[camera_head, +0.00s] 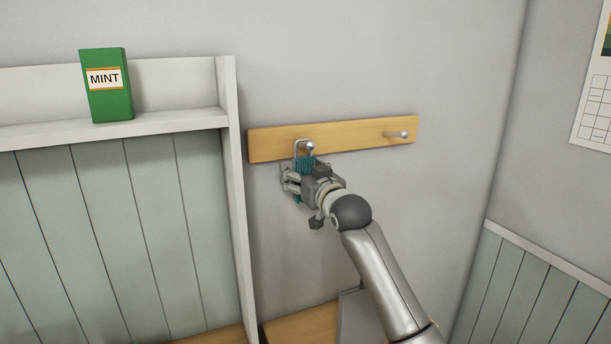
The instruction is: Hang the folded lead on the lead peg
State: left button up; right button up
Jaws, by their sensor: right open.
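The folded lead (304,165) is a teal bundle with a pale metal loop at its top. It is upright against the wooden peg board (350,136), and its loop appears to be around the left peg (310,146). My right gripper (291,178) is open at the lead, with its fingers beside the teal bundle just below the peg. The gripper hides the lead's lower part, and I cannot tell whether the fingers touch it. My left gripper is out of view.
A second peg (398,134) at the board's right end is bare. A white shelf (170,119) with a green MINT box (105,86) stands at left. A wooden surface (305,326) lies below. The wall right of my arm is clear up to the corner.

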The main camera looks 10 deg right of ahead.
jog(key=s+d, duration=0.2)
jog(key=s, duration=1)
jog(key=s+f+g+h, duration=0.1)
jog(key=s+f+g, duration=0.1)
jog(key=s+f, duration=0.5)
jog(key=s+d+f+g, duration=0.1)
jog(key=s+f+g, duration=0.25)
jog(key=f, duration=0.85)
jog(key=s+f+g+h, duration=0.1)
jog(key=s+f+g, duration=0.1)
jog(key=s+f, duration=0.5)
jog(key=s+d+f+g, duration=0.1)
jog(key=s+f+g, duration=0.1)
jog(key=s+f, duration=0.45)
jog(key=s+d+f+g+h, duration=0.1)
jog(key=s+f+g, duration=0.15)
jog(key=s, duration=0.75)
jog(key=s+f+g, duration=0.2)
jog(key=s+f, duration=0.4)
jog(key=s, duration=0.2)
notch_tip(320, 180, down, 31)
jog(key=s+g+b, duration=0.1)
jog(key=b, duration=0.3)
jog(key=s+d+f+g+b, duration=0.1)
jog(key=s+d+f+b, duration=0.1)
jog(key=s+f, duration=1.4)
jog(key=shift+s+d+f+g, duration=0.15)
jog(key=shift+d+f+g, duration=0.15)
jog(key=shift+d+f, duration=0.4)
